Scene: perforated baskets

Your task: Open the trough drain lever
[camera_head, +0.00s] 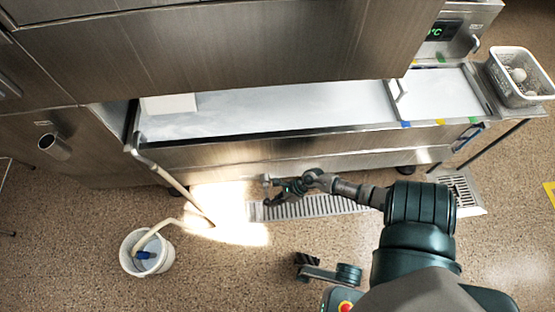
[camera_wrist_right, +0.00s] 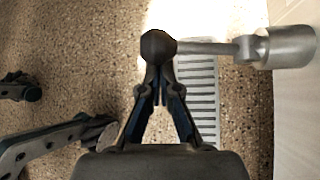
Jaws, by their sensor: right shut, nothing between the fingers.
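The drain lever shows best in the right wrist view, as a metal rod (camera_wrist_right: 205,47) with a dark knob (camera_wrist_right: 158,46) on its end. The rod runs to a round metal valve body (camera_wrist_right: 284,47) at the trough's wall. My right gripper (camera_wrist_right: 158,80) is shut and empty, its tips at the knob; I cannot tell whether they touch it. In the head view my right gripper (camera_head: 277,193) is low in front of the steel trough (camera_head: 290,152), beside the small lever end (camera_head: 266,181). My left gripper is not in view.
A floor drain grate (camera_head: 320,207) lies below the trough's front. A white bucket (camera_head: 146,252) with a hose (camera_head: 185,195) stands at the left. A perforated basket (camera_head: 510,90) sits on the right shelf. Open speckled floor lies in front.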

